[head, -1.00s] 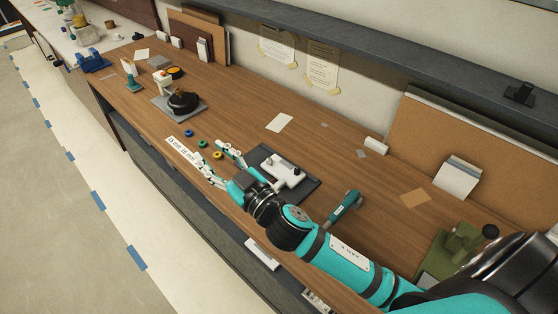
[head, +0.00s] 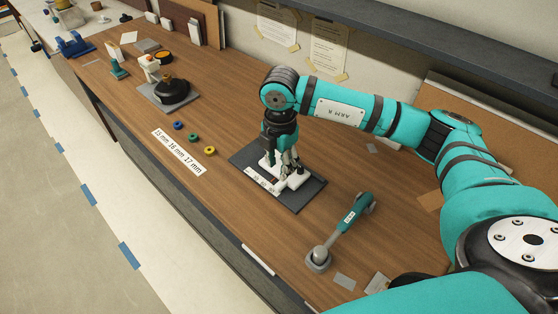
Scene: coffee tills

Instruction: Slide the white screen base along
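The white screen base (head: 294,181) sits on a dark rectangular mat (head: 298,203) on the wooden counter. My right gripper (head: 282,166) points down at it from above. Its fingers are at the white base and partly cover it. Whether the fingers close on the base or only stand around it is too small to tell. My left gripper is not in view.
A teal handheld tool (head: 352,216) lies right of the mat. Small coloured rings (head: 194,136) and a white size strip (head: 179,151) lie left. A black round device on a grey plate (head: 183,102) stands farther left.

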